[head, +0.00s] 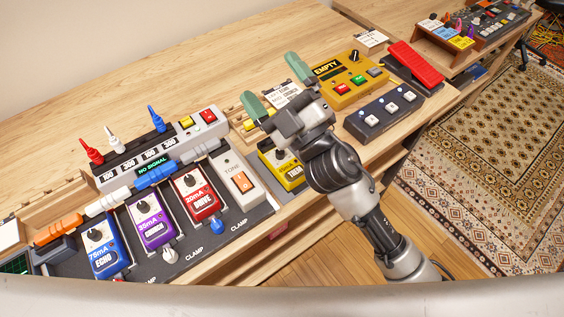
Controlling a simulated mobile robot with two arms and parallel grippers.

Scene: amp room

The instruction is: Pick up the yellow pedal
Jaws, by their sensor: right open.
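A small yellow pedal (291,179) with a dark label sits beside the right end of the pedal board (232,236). My right wrist and forearm hide part of it. My right gripper (276,87) is open, its two green fingertips spread apart beyond the yellow pedal. The arm comes in from the lower right. A larger yellow box marked EMPTY (348,92), with a black knob and coloured buttons, stands to the right of the gripper. My left gripper is not in view.
The board holds a blue pedal (102,254), a purple pedal (153,228), a red pedal (195,202) and a white TONE pedal (239,177). A dark switch unit (385,118) and a red wedge pedal (416,64) stand right. The wooden top behind is mostly clear.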

